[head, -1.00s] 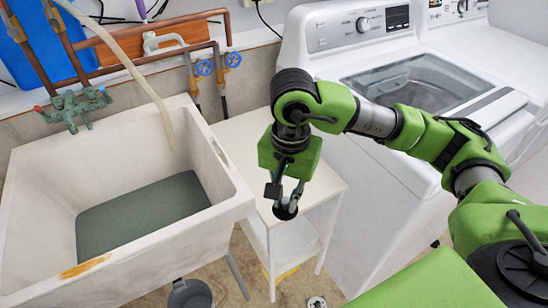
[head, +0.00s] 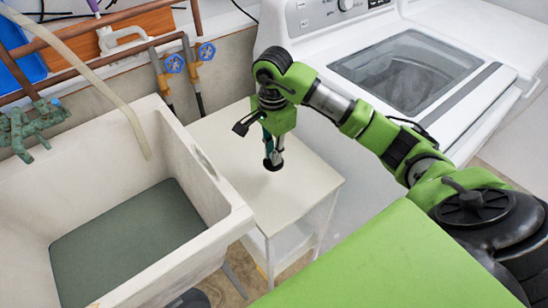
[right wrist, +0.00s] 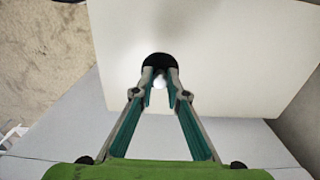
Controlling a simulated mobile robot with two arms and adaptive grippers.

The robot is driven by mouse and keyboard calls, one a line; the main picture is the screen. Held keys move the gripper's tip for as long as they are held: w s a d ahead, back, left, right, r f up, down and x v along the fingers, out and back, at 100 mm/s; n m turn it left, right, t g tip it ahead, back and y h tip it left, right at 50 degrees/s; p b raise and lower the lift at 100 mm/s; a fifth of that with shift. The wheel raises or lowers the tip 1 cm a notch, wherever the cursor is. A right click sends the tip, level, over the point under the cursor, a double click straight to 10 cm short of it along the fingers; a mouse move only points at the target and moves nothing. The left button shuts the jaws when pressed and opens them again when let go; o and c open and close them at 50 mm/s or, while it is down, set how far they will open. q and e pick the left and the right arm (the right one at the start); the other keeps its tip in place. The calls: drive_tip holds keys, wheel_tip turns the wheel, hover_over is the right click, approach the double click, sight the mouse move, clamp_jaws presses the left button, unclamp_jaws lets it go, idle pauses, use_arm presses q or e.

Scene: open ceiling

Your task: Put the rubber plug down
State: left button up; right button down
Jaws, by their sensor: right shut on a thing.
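The rubber plug (head: 272,166) is small, round and black. My right gripper (head: 274,150) points down and is shut on it, over the white tabletop of a small side table (head: 290,200). In the right wrist view the black plug (right wrist: 158,58) shows at the fingertips (right wrist: 160,82), with a pale part between them and the white tabletop (right wrist: 220,60) behind. I cannot tell whether the plug touches the tabletop. My left gripper is not in view.
A utility sink (head: 215,215) with dark grey water (head: 125,240) stands left of the table. A white washing machine (head: 310,125) stands to the right. Pipes with blue valve handles (head: 174,62) run along the wall behind. The visible tabletop around the plug is clear.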

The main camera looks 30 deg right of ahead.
drive_tip(key=f, duration=0.1)
drive_tip(key=w+d+f, duration=0.1)
drive_tip(key=w+f, duration=0.1)
drive_tip(key=shift+d, duration=0.4)
drive_tip(key=shift+w+d+f, duration=0.1)
drive_tip(key=shift+d+f, duration=0.05)
drive_tip(key=shift+f, duration=0.15)
wheel_tip(320, 180, down, 2)
drive_tip(key=shift+f+p, duration=0.1)
drive_tip(key=shift+p, duration=0.5)
drive_tip(key=shift+w+d+f, duration=0.1)
drive_tip(key=shift+f, duration=0.7)
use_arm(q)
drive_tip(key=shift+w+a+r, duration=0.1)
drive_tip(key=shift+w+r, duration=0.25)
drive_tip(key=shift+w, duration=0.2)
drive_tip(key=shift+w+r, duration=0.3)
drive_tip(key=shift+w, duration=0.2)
use_arm(e)
drive_tip(key=c, duration=2)
unclamp_jaws()
drive_tip(key=shift+r, duration=0.1)
